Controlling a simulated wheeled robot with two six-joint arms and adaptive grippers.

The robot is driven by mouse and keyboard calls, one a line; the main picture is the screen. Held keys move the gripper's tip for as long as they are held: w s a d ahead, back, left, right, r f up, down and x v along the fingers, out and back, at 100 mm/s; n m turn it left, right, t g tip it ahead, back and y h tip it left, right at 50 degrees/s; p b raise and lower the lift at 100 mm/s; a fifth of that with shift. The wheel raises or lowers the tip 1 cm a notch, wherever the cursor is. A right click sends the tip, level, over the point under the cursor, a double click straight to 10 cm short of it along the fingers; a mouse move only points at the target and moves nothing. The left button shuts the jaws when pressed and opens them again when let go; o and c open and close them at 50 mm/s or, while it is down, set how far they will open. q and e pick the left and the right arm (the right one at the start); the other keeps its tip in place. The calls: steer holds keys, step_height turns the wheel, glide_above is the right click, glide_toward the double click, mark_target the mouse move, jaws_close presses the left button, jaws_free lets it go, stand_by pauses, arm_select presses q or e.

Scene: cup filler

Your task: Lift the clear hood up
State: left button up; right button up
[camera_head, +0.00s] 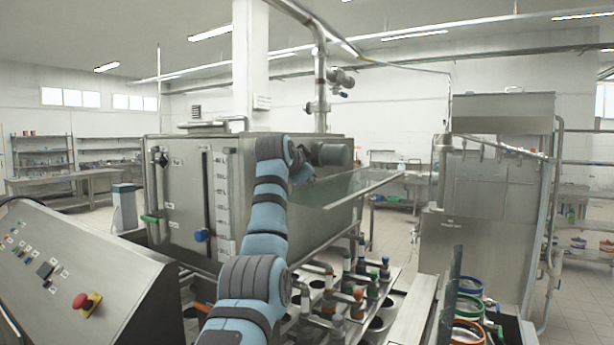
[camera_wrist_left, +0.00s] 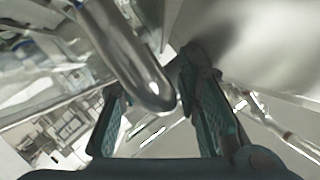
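The clear hood (camera_head: 345,189) is a see-through panel on the side of the steel tank, with a pale metal bar (camera_head: 372,187) along its edge. My left gripper (camera_head: 304,172) is beside the tank near the hood, partly hidden by my own wrist in the head view. In the left wrist view, my left gripper's fingers (camera_wrist_left: 155,78) stand apart. A rounded metal bar (camera_wrist_left: 132,62) reaches into the space between them, with visible gaps. My right gripper is not in view.
The steel tank (camera_head: 185,185) stands behind my arm. A control panel with a red button (camera_head: 86,301) is at the left. Valves (camera_head: 352,295) crowd the area below the hood. A steel cabinet (camera_head: 480,200) and coloured rings (camera_head: 467,308) are at the right.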

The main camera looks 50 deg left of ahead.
arm_select(q)
steer(key=shift+s+d, duration=0.1)
steer(key=shift+s, duration=0.25)
steer(key=v, duration=1.1)
steer(key=shift+d+r, duration=0.15)
steer(key=shift+d, duration=0.15)
steer(key=shift+a, duration=0.1)
